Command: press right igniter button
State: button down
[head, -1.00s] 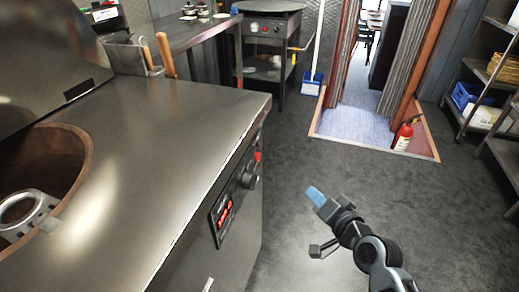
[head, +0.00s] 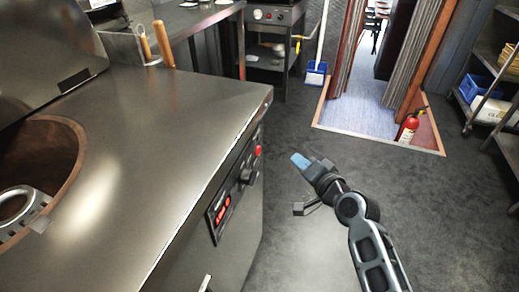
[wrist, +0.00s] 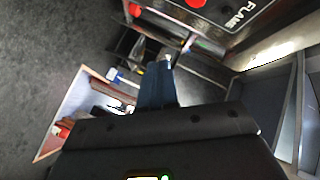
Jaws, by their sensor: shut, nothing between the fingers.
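A red button (head: 258,150) shows near the far end of the control panel on the counter's side face. In the wrist view, one red button (wrist: 195,3) is cut by the top edge, and a second red spot (wrist: 134,9) lies to its left. I cannot tell for certain which is the right igniter. My gripper (head: 300,160) has blue fingertips, pointing toward the panel side, apart from it with a gap. The fingers (wrist: 158,85) are together and empty in the wrist view.
A fire extinguisher (head: 408,126) and shelves (head: 498,60) stand at right. The floor beside the counter is clear.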

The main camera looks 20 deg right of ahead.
jog(key=w+a+p, duration=0.2)
jog(key=w+a, duration=0.2)
jog(key=a, duration=0.2)
jog(key=shift+w+p, duration=0.15)
jog(key=shift+p, duration=0.15)
jog(key=shift+w+a, duration=0.1)
jog(key=shift+a, duration=0.05)
dwell(1.8)
jog(key=shift+w+a, duration=0.15)
jog(key=shift+a, duration=0.05)
jog(key=shift+w+a+p, duration=0.25)
jog(key=shift+a+p, duration=0.05)
jog(key=shift+a, duration=0.1)
dwell(0.8)
dwell(0.3)
jog(key=shift+s+d+b, duration=0.35)
jog(key=shift+s+d, duration=0.15)
jog(key=shift+d, duration=0.2)
jog(key=shift+s+d+b, duration=0.55)
jog(key=shift+s+d, duration=0.2)
jog(key=shift+d, duration=0.3)
jog(key=shift+s+d+b, duration=0.55)
jog(key=shift+s+d, duration=0.2)
jog(key=shift+d, duration=0.25)
